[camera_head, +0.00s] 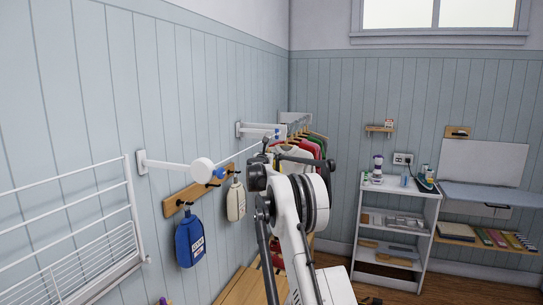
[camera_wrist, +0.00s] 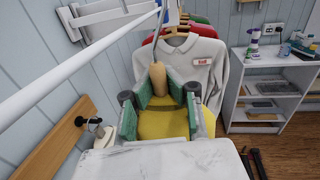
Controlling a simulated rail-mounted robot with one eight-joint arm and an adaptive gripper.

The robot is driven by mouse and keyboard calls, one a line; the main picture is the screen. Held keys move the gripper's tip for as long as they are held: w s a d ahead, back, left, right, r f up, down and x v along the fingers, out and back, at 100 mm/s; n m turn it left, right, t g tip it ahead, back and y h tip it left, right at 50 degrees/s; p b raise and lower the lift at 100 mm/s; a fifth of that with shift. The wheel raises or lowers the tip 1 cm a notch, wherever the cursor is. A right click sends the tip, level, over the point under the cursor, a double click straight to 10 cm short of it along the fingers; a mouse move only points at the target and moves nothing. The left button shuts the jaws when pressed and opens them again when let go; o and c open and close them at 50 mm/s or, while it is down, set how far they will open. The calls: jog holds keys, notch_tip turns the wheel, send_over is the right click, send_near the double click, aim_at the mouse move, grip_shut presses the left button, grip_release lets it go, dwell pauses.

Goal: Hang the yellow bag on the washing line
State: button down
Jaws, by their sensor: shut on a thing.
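The yellow bag (camera_wrist: 160,124) shows in the wrist view between and below the fingers of my gripper (camera_wrist: 160,92). My gripper is shut on its tan grip (camera_wrist: 158,79). A thin grey hook (camera_wrist: 154,45) rises from the grip towards the washing line. The washing line (camera_wrist: 75,69) runs in the wrist view from the lower left to the top middle, close to the hook. I cannot tell whether the hook touches or is over the line. In the head view the line (camera_head: 243,152) shows beside my arm, which hides the bag.
A blue bag (camera_head: 190,242) and a cream bag (camera_head: 236,201) hang on a wooden peg rail (camera_head: 188,194). A line bracket (camera_head: 170,165) juts from the left wall. Shirts (camera_wrist: 185,62) hang behind my gripper. A white shelf unit (camera_head: 393,232) stands at right.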

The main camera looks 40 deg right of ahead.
jog(key=shift+w+a, duration=0.1)
jog(key=shift+w, duration=0.05)
jog(key=shift+f, duration=0.15)
dwell(0.4)
jog(key=shift+w+a+f+b, duration=0.1)
jog(key=shift+w+f+b, duration=0.1)
jog(key=shift+f+b, duration=0.3)
jog(key=shift+w+a+f+b, duration=0.1)
jog(key=shift+w+f+b, duration=0.1)
jog(key=shift+f, duration=0.5)
jog(key=c, duration=1.8)
grip_release()
jog(key=shift+s, duration=0.1)
jog(key=v, duration=1.2)
jog(key=shift+r, duration=0.1)
